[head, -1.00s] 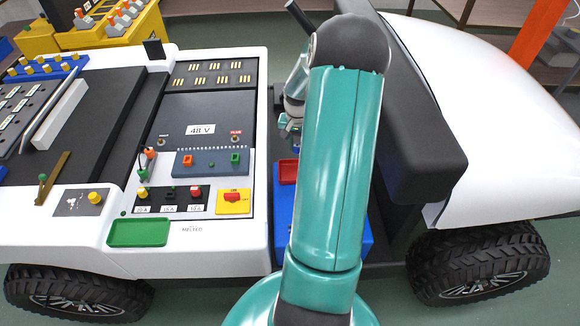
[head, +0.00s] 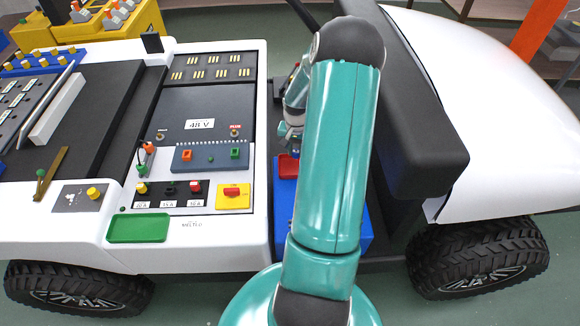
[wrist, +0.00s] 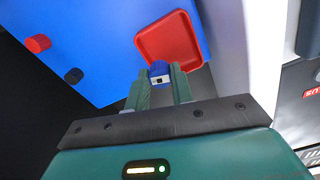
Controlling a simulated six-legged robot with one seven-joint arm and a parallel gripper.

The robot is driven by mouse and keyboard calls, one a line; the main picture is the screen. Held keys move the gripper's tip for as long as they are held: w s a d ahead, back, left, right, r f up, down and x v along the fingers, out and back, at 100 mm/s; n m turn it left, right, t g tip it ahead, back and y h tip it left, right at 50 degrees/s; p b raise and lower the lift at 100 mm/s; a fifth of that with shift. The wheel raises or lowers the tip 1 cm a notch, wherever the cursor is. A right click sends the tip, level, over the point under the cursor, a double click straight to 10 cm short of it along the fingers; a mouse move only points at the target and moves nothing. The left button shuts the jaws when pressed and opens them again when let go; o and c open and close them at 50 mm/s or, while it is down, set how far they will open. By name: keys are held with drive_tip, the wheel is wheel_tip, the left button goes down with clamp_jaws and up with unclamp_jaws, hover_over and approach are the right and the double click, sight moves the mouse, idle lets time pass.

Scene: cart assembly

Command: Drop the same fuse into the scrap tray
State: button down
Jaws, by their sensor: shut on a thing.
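In the wrist view my gripper (wrist: 161,86) is shut on a small blue fuse (wrist: 160,69) with a dark spot on its end. Behind the fuse is a red square tray (wrist: 150,35) on a blue surface. The fuse overlaps the tray's lower edge in the picture; its height above the tray is hard to tell. In the head view the red tray (head: 288,167) shows partly beside my arm, on the blue box (head: 284,215).
A green tray (head: 140,229) lies on the white cart deck near a label reading MELTED. A panel with coloured terminals (head: 210,157) and a yellow-red switch (head: 233,196) is left of the blue box. A black seat (head: 425,150) stands right of my arm.

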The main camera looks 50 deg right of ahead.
drive_tip(key=c, duration=1.1)
unclamp_jaws()
wheel_tip(320, 180, up, 14)
drive_tip(key=shift+f, duration=0.1)
